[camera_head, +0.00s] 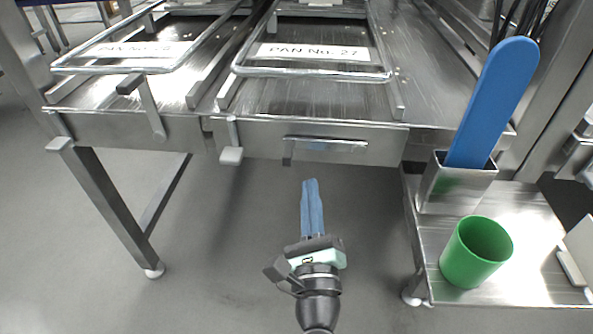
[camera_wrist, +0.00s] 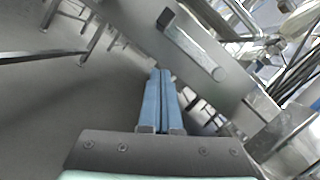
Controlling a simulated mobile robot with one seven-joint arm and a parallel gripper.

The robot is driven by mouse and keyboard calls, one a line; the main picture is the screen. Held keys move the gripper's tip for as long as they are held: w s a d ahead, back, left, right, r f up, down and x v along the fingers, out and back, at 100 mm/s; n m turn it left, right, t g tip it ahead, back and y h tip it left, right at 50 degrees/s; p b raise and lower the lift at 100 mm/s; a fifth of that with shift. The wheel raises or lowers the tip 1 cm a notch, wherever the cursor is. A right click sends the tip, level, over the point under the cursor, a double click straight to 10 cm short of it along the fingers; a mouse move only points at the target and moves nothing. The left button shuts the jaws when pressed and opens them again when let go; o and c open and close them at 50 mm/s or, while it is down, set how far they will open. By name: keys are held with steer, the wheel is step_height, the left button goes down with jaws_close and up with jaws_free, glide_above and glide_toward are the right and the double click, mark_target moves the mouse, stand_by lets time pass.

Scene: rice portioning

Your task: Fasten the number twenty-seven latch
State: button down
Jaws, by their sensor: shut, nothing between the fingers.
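The pan labelled "PAN No. 27" (camera_head: 350,72) sits on the steel table, its wire rim near the front edge. Below it, a metal latch bar (camera_head: 335,143) lies roughly level across the table's front face, with a dark end piece at its left, clear of the pan rim. In the wrist view the same bar (camera_wrist: 195,48) shows ahead and right of the fingers, dark block at its upper left, rounded end at lower right. My gripper (camera_head: 310,181) is shut and empty, its blue fingers below and in front of the bar, apart from it. The fingertips show in the wrist view (camera_wrist: 160,72).
The neighbouring pan's latch (camera_head: 150,108) stands steeply, its dark end at that pan's rim. A pale-ended rod (camera_head: 231,150) hangs left of the bar. At right, a green cup (camera_head: 470,255) and a holder (camera_head: 450,190) with a blue paddle (camera_head: 495,100) stand on a side shelf.

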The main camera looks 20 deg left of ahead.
mark_target(295, 148)
steer(key=shift+a+r+p, duration=0.65)
steer(key=shift+r+p, duration=0.1)
steer(key=shift+r, duration=0.15)
steer(key=shift+a+r+p, duration=0.6)
steer(key=shift+r+p, duration=0.1)
steer(key=shift+r, duration=0.15)
steer(key=shift+r+m, duration=0.3)
steer(key=shift+m, duration=0.1)
